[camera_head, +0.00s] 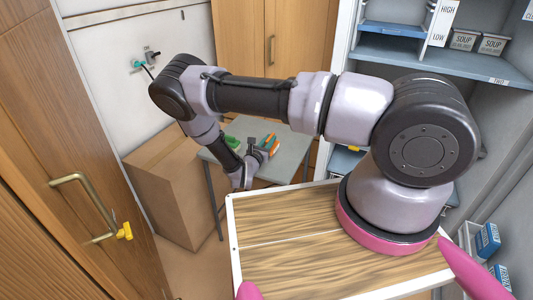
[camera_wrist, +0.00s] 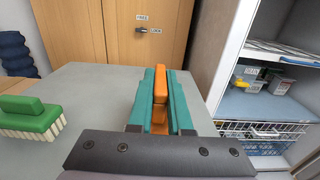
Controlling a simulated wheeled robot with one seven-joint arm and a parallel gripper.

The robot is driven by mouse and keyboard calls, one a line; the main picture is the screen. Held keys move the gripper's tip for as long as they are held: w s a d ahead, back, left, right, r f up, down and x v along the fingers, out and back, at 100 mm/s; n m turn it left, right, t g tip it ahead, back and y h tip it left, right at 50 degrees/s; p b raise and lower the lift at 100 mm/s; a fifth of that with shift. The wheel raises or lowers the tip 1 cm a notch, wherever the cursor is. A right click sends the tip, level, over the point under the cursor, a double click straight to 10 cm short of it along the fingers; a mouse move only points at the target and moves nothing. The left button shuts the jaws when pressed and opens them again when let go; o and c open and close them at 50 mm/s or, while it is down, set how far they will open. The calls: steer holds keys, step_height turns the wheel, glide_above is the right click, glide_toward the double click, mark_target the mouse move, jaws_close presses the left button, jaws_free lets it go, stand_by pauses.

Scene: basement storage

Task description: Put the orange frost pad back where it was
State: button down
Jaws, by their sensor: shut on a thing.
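The orange frost pad (camera_wrist: 159,88) is a narrow upright block between the two teal fingers of my gripper (camera_wrist: 161,100) in the wrist view. My gripper is shut on it, and the fingers hide much of its sides. In the head view the pad (camera_head: 271,142) shows as a small orange shape at my gripper (camera_head: 264,149), over the grey table (camera_head: 288,160). I cannot tell whether the pad touches the tabletop.
A green brush with pale bristles (camera_wrist: 32,115) lies on the table, left of my gripper. A large cardboard box (camera_head: 165,190) stands left of the table. Wooden cupboard doors (camera_wrist: 120,30) rise behind. An open shelf unit (camera_wrist: 262,100) with bins stands at right.

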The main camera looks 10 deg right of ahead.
steer(key=shift+d+f, duration=0.1)
steer(key=shift+f, duration=2.6)
steer(key=shift+f, duration=0.15)
steer(key=c, duration=0.8)
jaws_free()
steer(key=shift+c, duration=0.2)
